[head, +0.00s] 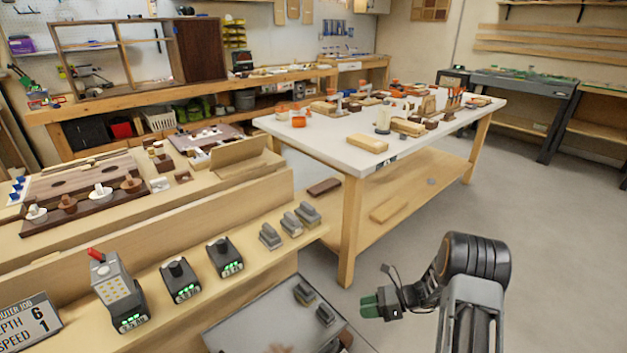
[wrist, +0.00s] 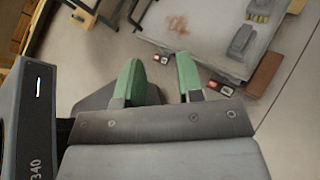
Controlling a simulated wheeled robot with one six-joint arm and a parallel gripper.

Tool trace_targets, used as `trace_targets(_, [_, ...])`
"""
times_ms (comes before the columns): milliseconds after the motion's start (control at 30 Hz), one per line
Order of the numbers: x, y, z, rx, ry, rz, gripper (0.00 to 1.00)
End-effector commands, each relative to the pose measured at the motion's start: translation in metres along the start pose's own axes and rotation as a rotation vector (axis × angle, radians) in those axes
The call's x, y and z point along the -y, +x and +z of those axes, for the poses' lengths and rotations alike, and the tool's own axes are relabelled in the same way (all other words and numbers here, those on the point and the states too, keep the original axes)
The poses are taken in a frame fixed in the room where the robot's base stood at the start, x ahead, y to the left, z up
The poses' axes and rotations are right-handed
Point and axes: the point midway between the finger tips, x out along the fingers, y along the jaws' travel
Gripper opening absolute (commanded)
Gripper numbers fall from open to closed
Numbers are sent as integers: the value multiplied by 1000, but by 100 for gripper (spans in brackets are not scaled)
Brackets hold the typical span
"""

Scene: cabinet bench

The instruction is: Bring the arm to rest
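My gripper (head: 370,306) shows at the lower right of the head view, with green fingertips pointing left. It is held in open space to the right of the bench, beside the grey tray. In the wrist view my gripper (wrist: 160,80) has its two green fingers spread apart with a gap between them. Nothing is between the fingers; the floor and the tray's edge show beyond. The arm is folded, with its dark elbow raised.
A grey tray (head: 262,312) with several grey blocks lies at lower centre. Battery tools (head: 120,295) stand on the wooden bench (head: 180,235) at left. A white-topped table (head: 330,150) with wooden parts stands behind. The floor (head: 560,240) at right is clear.

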Motion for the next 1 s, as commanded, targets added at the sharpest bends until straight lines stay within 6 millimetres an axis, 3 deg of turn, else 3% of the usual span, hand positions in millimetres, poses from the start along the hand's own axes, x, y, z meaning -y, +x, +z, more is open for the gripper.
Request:
trace_targets(33, [-27, -18, 53, -79, -120, 24, 34])
trace_targets(100, [-56, -32, 94, -188, -282, 63, 34])
trace_targets(300, [-143, -76, 195, -493, -752, 181, 34])
trace_targets(500, [-225, -124, 273, -794, -1214, 307, 34])
trace_targets(700, [-285, -166, 326, -1057, -1588, 424, 34])
trace_targets(833, [-308, -185, 346, -1186, -1752, 482, 34])
trace_targets(1000, [-324, -198, 359, -1286, -1871, 530, 34])
